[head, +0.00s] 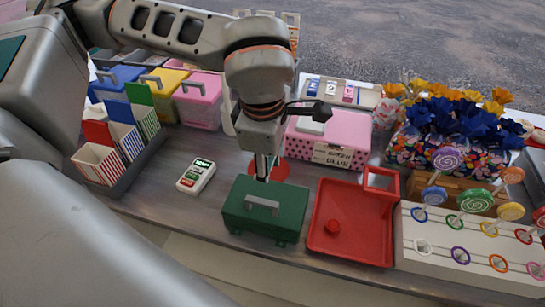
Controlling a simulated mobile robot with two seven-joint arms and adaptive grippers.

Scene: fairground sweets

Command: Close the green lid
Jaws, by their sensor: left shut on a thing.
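The green lid (285,206) with its grey handle (262,204) shows near the front edge of the table. It covers most of what shows of the green box, and I cannot tell whether it is fully down. My left gripper (263,175) points down at the far edge of the green lid, behind the handle. Its fingers are shut on the lid there; the exact contact is small and partly hidden. My right gripper is not in view.
A red tray (325,250) with a small round red piece is close on the right. A white device (196,177) lies to the left. A pink dotted box (345,130) and a red disc (283,171) are behind. A lollipop stand (440,268) is far right.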

